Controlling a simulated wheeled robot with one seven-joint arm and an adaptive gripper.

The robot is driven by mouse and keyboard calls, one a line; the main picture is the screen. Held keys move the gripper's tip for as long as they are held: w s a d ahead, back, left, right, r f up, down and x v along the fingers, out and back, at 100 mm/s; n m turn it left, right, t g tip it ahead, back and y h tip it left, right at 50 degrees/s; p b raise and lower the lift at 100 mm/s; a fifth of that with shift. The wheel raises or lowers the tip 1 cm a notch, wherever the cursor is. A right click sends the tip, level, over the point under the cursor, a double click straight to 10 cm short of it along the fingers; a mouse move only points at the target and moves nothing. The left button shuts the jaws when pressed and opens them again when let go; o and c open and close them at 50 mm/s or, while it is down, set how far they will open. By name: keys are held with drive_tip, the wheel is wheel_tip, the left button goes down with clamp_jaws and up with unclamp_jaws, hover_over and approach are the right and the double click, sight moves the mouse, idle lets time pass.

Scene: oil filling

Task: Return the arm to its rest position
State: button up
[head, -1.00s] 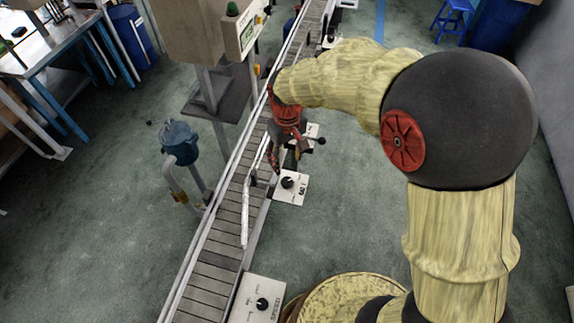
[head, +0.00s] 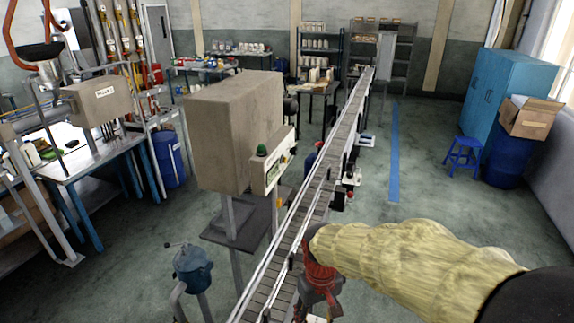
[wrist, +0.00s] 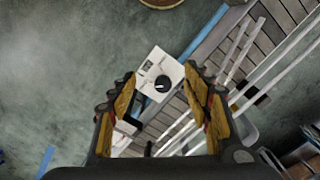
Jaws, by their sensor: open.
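My gripper shows in the wrist view (wrist: 163,100) with its two yellow-and-black fingers spread apart and nothing between them. It points down over the edge of the conveyor, and a white control box (wrist: 160,76) with a black knob lies below, seen between the fingertips. In the head view my arm in its pale yellow cover reaches in from the right. Its red wrist part (head: 318,278) hangs beside the conveyor (head: 290,255); the fingertips are hard to make out there.
A large beige machine (head: 235,130) stands left of the conveyor, with a blue pot-like unit (head: 193,268) in front. A workbench (head: 75,160) is at left. A blue stool (head: 463,152), blue barrel (head: 508,155) and blue cabinet (head: 495,90) stand at right.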

drive_tip(key=s+d+r+m+t+b, duration=0.2)
drive_tip(key=s+d+t+b, duration=0.1)
drive_tip(key=s+d+b, duration=0.2)
drive_tip(key=s+d+r+m+t+b, duration=0.1)
drive_tip(key=s+d+r+t+b, duration=0.2)
drive_tip(key=s+d+b, duration=0.3)
drive_tip(key=s, duration=0.2)
drive_tip(key=shift+s+d+m, duration=0.3)
drive_tip(key=shift+s+m, duration=0.05)
drive_tip(key=shift+m, duration=0.05)
drive_tip(key=shift+r, duration=0.15)
drive_tip(key=shift+c, duration=0.4)
idle(0.4)
